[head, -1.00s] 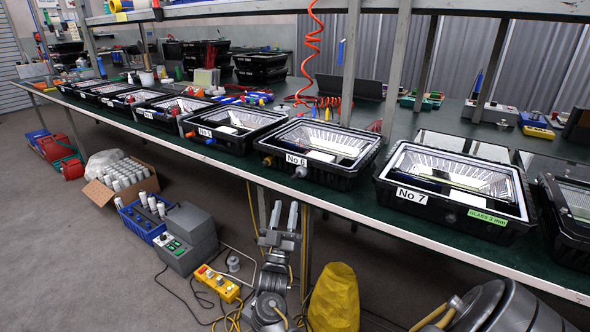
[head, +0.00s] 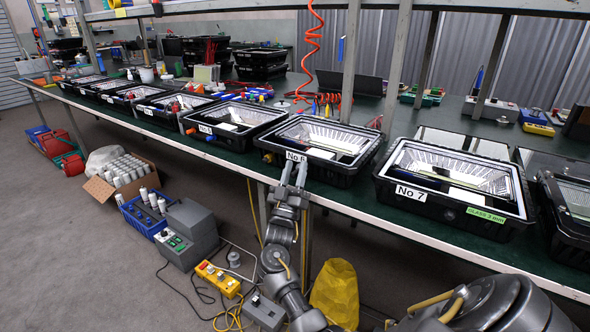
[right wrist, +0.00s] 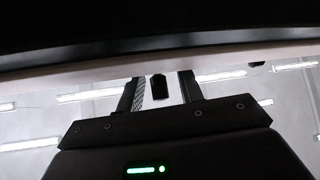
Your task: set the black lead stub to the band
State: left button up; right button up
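My right gripper (head: 294,168) is raised at the table's front edge, its two fingers pointing up at the front wall of the No 6 housing (head: 335,170). In the right wrist view the fingers of the gripper (right wrist: 160,90) stand apart. A short black stub (right wrist: 159,88) shows between them, with a gap on each side. It looks like the lead stub, but its root is unclear. In the head view the fingers cover that part of the housing front. I cannot make out a band on the stub. My left gripper is not in view.
The No 7 housing (head: 458,207) stands to the right and the No 5 housing (head: 232,140) to the left on the green table. A yellow bag (head: 336,293) and a yellow switch box (head: 217,279) are below. A small dark fitting (right wrist: 257,65) shows right of the fingers.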

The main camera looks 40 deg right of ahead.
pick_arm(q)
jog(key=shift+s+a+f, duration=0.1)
pick_arm(e)
jog(key=shift+w+d+r, duration=0.1)
jog(key=shift+d+r, duration=0.05)
jog(key=shift+d, duration=0.05)
grip_shut()
